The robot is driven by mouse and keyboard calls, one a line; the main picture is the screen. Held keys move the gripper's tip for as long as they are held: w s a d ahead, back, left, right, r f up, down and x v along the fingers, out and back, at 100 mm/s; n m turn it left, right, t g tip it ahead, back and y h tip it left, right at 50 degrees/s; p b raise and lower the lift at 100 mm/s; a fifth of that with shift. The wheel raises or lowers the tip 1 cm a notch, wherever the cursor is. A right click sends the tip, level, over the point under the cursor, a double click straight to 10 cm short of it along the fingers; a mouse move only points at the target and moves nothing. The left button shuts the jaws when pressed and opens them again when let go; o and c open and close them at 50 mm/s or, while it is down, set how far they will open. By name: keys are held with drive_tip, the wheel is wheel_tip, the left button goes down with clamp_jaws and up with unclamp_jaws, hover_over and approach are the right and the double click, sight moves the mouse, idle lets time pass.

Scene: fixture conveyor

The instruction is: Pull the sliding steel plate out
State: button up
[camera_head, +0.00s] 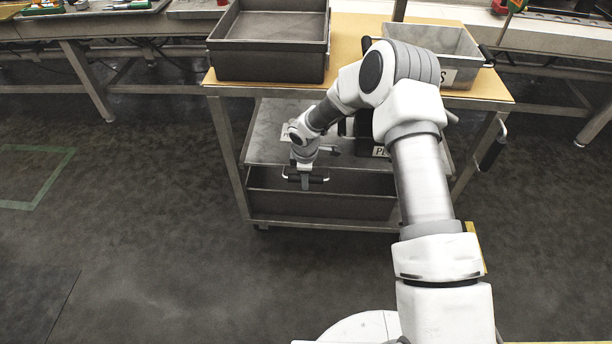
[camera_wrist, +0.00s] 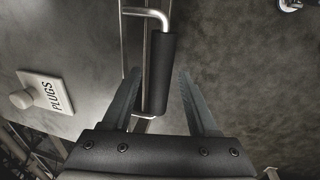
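The sliding steel plate (camera_head: 265,145) is the grey shelf under the worktop of a cart; it also shows at the left of the wrist view (camera_wrist: 85,40). Its handle, with a black grip on a bent metal bar, is at the front edge (camera_head: 318,180) and in the middle of the wrist view (camera_wrist: 160,75). My gripper (camera_head: 305,184) is at this handle, pointing down.
A white sign reading PLUGS (camera_wrist: 45,92) stands on the plate. A dark bin (camera_head: 320,203) sits on the shelf below. A dark tray (camera_head: 268,72) and a grey bin (camera_head: 437,45) stand on the wooden worktop (camera_head: 350,30). The floor in front of the cart is clear.

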clamp_jaws()
idle(1.2)
